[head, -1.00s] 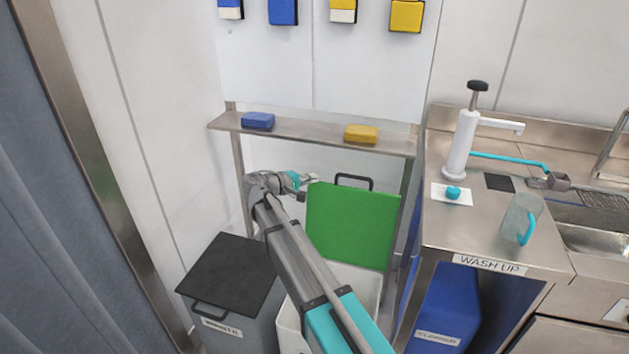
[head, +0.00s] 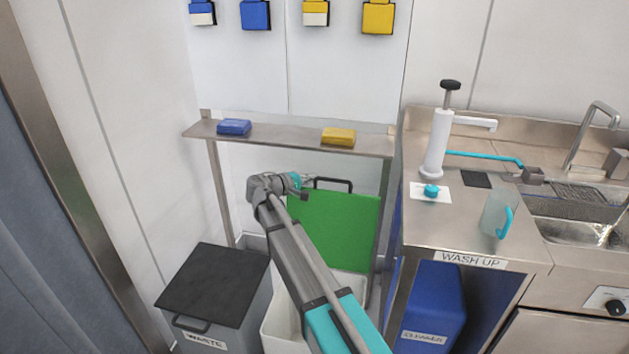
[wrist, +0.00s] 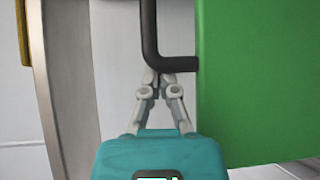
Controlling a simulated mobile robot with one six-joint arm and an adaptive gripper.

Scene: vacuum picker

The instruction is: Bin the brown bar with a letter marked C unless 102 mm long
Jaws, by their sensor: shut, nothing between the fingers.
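I see no brown bar marked C in either view. My gripper (head: 305,187) is shut and empty, beside the black handle (head: 333,184) of an upright green panel (head: 335,228). In the wrist view my fingertips (wrist: 160,76) meet close to the handle's lower bend (wrist: 158,58); I cannot tell whether they touch it. The green panel stands raised like a lid behind an open white bin (head: 281,330), partly hidden by my arm. A grey bin (head: 245,315) labelled WASTE stands to its left under a flat black lid (head: 214,285).
A narrow shelf (head: 285,138) above holds a blue block (head: 234,127) and a yellow block (head: 338,137). At right, the steel WASH UP counter (head: 425,225) carries a white pump (head: 437,145) and a clear jug (head: 493,212). A blue cleaner container (head: 437,300) stands below.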

